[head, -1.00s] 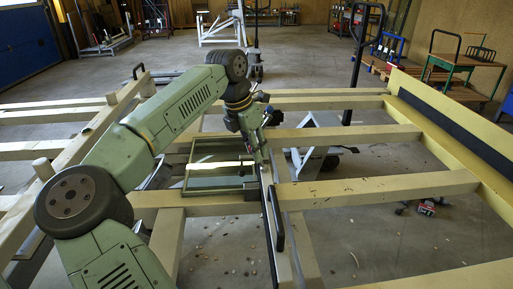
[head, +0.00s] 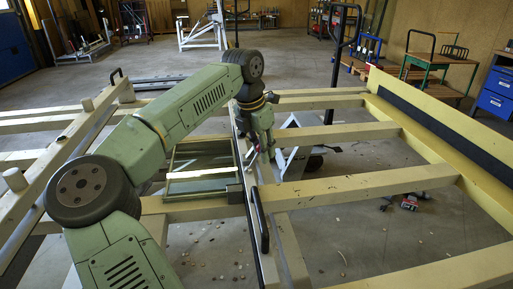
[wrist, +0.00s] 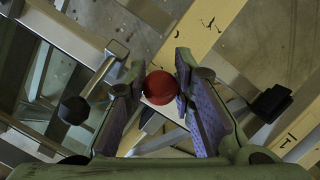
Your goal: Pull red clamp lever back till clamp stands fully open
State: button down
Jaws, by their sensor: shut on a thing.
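The red clamp lever shows as a round red knob (wrist: 161,86) in the wrist view. It sits between the two fingers of my gripper (wrist: 158,72), which is shut on it. The rest of the lever is mostly hidden behind the knob and fingers. In the head view my gripper (head: 268,154) points down at the long rail beside the green-framed glass (head: 201,187). The knob cannot be made out clearly there, and how far the clamp stands open cannot be told.
Pale wooden beams (head: 350,188) run across the table, with open gaps to the floor. A black handle (head: 258,220) stands on the near rail. In the wrist view a black knob (wrist: 73,109) is left of my fingers and a black block (wrist: 272,103) is right.

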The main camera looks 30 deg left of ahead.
jog(key=shift+w+d+f, duration=0.1)
jog(key=shift+d+f, duration=0.15)
jog(key=shift+d, duration=0.2)
jog(key=shift+g, duration=0.3)
jog(key=c, duration=1.3)
grip_release()
jog(key=shift+a+y, duration=0.1)
jog(key=shift+y, duration=0.2)
jog(key=shift+c, duration=0.2)
jog(key=shift+a+r, duration=0.1)
jog(key=shift+r, duration=0.1)
jog(key=shift+r, duration=0.3)
jog(key=shift+s+r, duration=0.25)
jog(key=shift+r, duration=0.9)
jog(key=shift+s+r, duration=0.25)
jog(key=shift+r, duration=0.95)
jog(key=shift+s+r, duration=0.25)
jog(key=shift+r, duration=0.9)
jog(key=shift+a, duration=0.1)
